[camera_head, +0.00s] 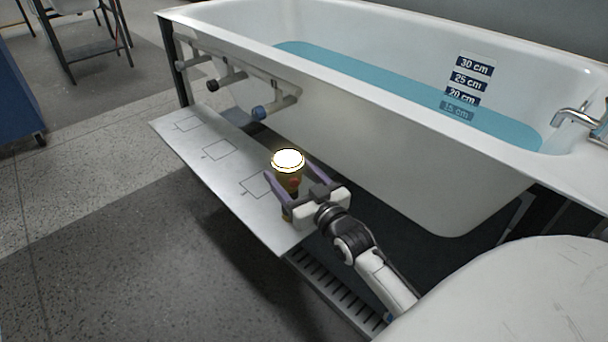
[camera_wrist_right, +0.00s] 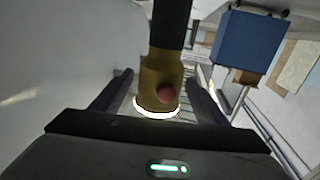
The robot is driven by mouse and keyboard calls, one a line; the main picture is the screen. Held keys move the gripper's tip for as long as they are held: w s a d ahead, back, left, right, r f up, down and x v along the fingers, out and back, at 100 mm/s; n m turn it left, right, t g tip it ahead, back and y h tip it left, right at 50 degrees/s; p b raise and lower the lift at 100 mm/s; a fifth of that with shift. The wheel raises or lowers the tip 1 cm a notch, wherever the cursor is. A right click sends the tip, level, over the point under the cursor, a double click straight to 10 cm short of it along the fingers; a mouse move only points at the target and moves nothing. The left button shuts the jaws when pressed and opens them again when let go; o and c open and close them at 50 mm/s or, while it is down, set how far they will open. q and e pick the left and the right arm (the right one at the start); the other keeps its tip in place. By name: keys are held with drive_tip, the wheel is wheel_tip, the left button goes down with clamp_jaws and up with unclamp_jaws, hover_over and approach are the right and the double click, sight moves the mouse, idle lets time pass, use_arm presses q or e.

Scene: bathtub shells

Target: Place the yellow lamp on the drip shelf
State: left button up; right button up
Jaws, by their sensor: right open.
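The yellow lamp (camera_head: 288,178), with a glowing white top and a red button, is upright at the near end of the metal drip shelf (camera_head: 222,176), right of the nearest visible outlined square. Its base is partly hidden by my gripper. My right gripper (camera_head: 287,172) is open, with its purple fingers on either side of the lamp. In the right wrist view the lamp (camera_wrist_right: 160,82) sits between the two dark fingers (camera_wrist_right: 159,76), its dark handle pointing up the picture, with gaps visible on both sides. My left gripper is not in view.
The bathtub (camera_head: 400,150) with blue water rises right behind the shelf. Valve handles (camera_head: 262,112) stick out above the shelf. Outlined squares (camera_head: 219,150) farther along the shelf are empty. A slatted grate (camera_head: 328,290) lies below the near end. A blue cabinet (camera_head: 18,100) stands far left.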

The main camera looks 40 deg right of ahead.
use_arm(q)
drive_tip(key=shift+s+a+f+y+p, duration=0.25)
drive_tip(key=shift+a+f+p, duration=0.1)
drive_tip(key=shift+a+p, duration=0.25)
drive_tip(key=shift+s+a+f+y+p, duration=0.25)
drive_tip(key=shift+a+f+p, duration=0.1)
drive_tip(key=shift+p, duration=0.35)
use_arm(e)
drive_tip(key=s+a, duration=0.1)
drive_tip(key=s, duration=0.9)
drive_tip(key=shift+s+a, duration=0.15)
drive_tip(key=shift+s, duration=0.15)
